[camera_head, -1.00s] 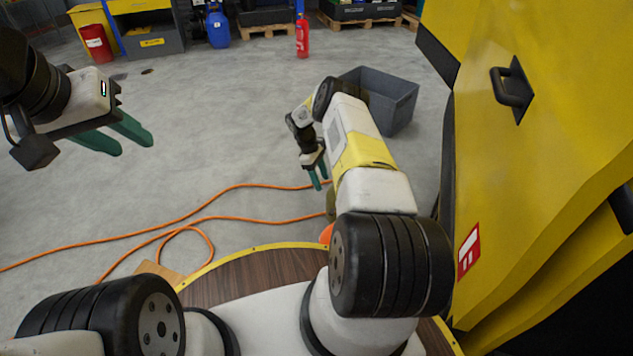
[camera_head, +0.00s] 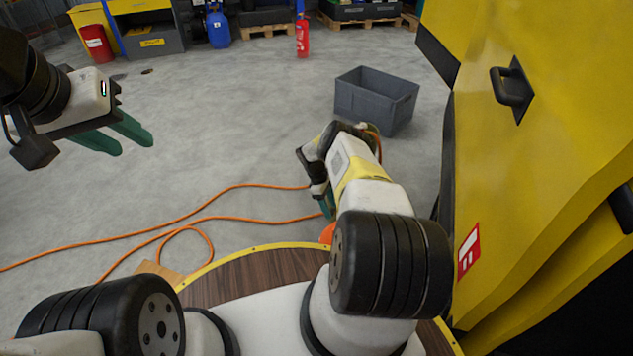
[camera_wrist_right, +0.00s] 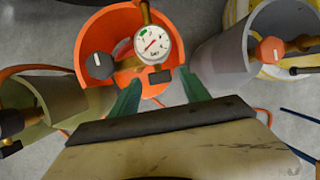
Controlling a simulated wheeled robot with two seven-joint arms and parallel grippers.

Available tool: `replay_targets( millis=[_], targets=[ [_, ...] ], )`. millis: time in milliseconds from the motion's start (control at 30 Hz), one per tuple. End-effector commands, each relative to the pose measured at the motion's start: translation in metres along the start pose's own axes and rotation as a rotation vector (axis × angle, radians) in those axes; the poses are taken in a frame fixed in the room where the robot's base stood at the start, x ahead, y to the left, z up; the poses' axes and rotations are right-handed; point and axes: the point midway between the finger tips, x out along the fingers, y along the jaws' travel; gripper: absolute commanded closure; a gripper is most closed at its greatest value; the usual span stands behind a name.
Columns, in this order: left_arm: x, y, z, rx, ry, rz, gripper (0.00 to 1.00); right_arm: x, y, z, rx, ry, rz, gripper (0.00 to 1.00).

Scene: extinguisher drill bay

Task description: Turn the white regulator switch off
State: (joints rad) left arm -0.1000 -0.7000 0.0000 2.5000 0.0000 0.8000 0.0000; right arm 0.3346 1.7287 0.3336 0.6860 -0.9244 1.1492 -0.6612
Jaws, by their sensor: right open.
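In the right wrist view a round white-faced gauge (camera_wrist_right: 152,45) with a red needle sits on a brass regulator inside an orange, open-topped holder (camera_wrist_right: 88,42). A dark grey knob (camera_wrist_right: 100,65) is left of the gauge. I cannot make out a white switch. My right gripper (camera_wrist_right: 161,92) is open and empty, its green fingers apart just below the gauge, one on each side. In the head view its green fingers (camera_head: 327,204) are partly hidden by my arm. My left gripper (camera_head: 136,147) is open and empty above the floor at the left.
Right of the orange holder is a grey cylinder (camera_wrist_right: 222,62) with an orange knob (camera_wrist_right: 270,50). An olive cylinder (camera_wrist_right: 58,95) and black knob (camera_wrist_right: 10,122) are at left. A grey crate (camera_head: 375,100), orange hose (camera_head: 200,210) and yellow cabinet (camera_head: 550,150) surround my right arm.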

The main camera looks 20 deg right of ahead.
Motion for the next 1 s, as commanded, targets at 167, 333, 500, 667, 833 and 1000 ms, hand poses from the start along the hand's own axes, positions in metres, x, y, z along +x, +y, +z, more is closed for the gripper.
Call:
replay_targets(
  millis=[167,333,500,667,833,1000],
  targets=[
    [0.0000,0.0000,0.0000,0.000,0.000,0.000,0.64,-0.0003,0.0003,0.0001,0.000,0.000,0.001,0.47],
    [0.0000,0.0000,0.0000,0.000,0.000,0.000,0.64,-0.0005,0.0004,0.0002,0.000,0.000,0.001,0.81],
    [0.0000,0.0000,0.0000,0.000,0.000,0.000,0.64,-0.0006,0.0005,0.0002,0.000,0.000,0.001,1.00],
    [0.0000,0.0000,0.0000,0.000,0.000,0.000,0.64,-0.0025,0.0004,-0.0015,0.006,-0.003,0.033,1.00],
    [0.0000,0.0000,0.0000,0.000,0.000,0.000,0.64,-0.0023,-0.0016,-0.0021,0.027,-0.002,0.090,1.00],
    [0.0000,0.0000,0.0000,0.000,0.000,0.000,0.64,-0.0013,-0.0026,-0.0009,0.043,0.002,0.111,1.00]
  ],
)
